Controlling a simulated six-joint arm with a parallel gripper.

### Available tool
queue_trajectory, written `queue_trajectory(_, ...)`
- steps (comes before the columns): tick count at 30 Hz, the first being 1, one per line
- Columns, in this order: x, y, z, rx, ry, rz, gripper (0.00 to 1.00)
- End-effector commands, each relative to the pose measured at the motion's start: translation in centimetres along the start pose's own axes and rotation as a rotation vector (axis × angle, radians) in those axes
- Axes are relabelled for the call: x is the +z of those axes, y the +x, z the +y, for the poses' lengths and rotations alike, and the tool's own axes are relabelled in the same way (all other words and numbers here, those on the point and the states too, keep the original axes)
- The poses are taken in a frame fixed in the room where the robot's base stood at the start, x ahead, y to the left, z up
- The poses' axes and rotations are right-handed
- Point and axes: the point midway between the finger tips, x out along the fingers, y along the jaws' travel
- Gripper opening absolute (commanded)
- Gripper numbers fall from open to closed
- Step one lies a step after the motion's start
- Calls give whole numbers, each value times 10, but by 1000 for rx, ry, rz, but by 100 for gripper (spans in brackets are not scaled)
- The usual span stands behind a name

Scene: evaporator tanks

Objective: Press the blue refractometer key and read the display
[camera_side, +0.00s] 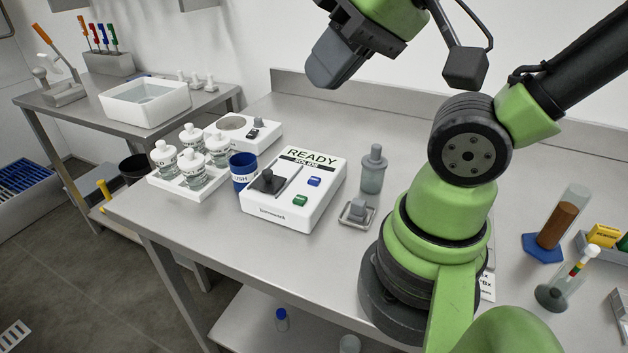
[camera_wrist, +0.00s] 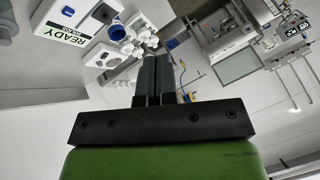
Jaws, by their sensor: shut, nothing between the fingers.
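The white refractometer (camera_side: 290,189) stands on the steel bench in the side view. Its display (camera_side: 312,157) reads "READY" with a smaller line below that looks like "SOLIDS". The blue key (camera_side: 314,181) is on its top face, with a green key (camera_side: 300,200) in front and a dark sample lid (camera_side: 268,181) to the left. My gripper (camera_side: 323,77) is shut and empty, in the air above and behind the refractometer, apart from it. In the wrist view the shut fingers (camera_wrist: 157,75) point away, and part of the refractometer (camera_wrist: 62,28) shows at upper left; the blue key there is small.
A white tray of bottles (camera_side: 187,180), a blue cup (camera_side: 243,169) and a white balance-like unit (camera_side: 243,131) stand left of the refractometer. A grey bottle (camera_side: 373,170) and a small metal dish (camera_side: 356,212) stand to its right. The bench behind it is clear.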

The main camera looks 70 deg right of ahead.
Motion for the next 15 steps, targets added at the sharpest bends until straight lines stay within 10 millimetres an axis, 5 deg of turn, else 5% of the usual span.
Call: queue_trajectory(15, -2, 5, 1, 10, 79, -25, 0)
